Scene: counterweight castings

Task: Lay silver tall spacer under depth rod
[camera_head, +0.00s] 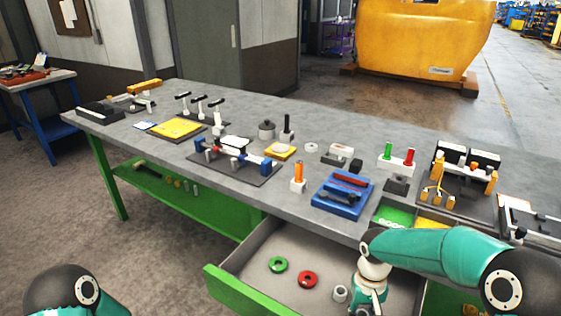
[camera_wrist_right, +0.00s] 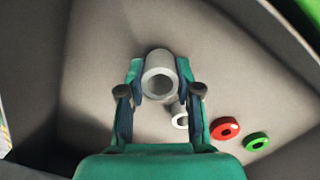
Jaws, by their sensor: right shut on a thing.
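The silver tall spacer (camera_wrist_right: 158,76), a grey hollow cylinder, stands between the fingers of my right gripper (camera_wrist_right: 160,86) in the right wrist view. The gripper is shut on it, inside the open drawer (camera_head: 254,268). In the head view my right wrist hides this spacer. A smaller grey ring (camera_wrist_right: 180,121) lies close beside it, and it also shows in the head view (camera_head: 340,293). I cannot single out the depth rod with certainty among the fixtures on the bench. Only part of my left arm shows at the lower left; its gripper is out of view.
A red ring (camera_head: 307,279) and a green ring (camera_head: 278,265) lie in the drawer. The grey bench (camera_head: 240,102) carries a blue fixture (camera_head: 342,195), a white block with an orange peg (camera_head: 298,180) and a yellow plate (camera_head: 177,128). The drawer walls surround my right gripper.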

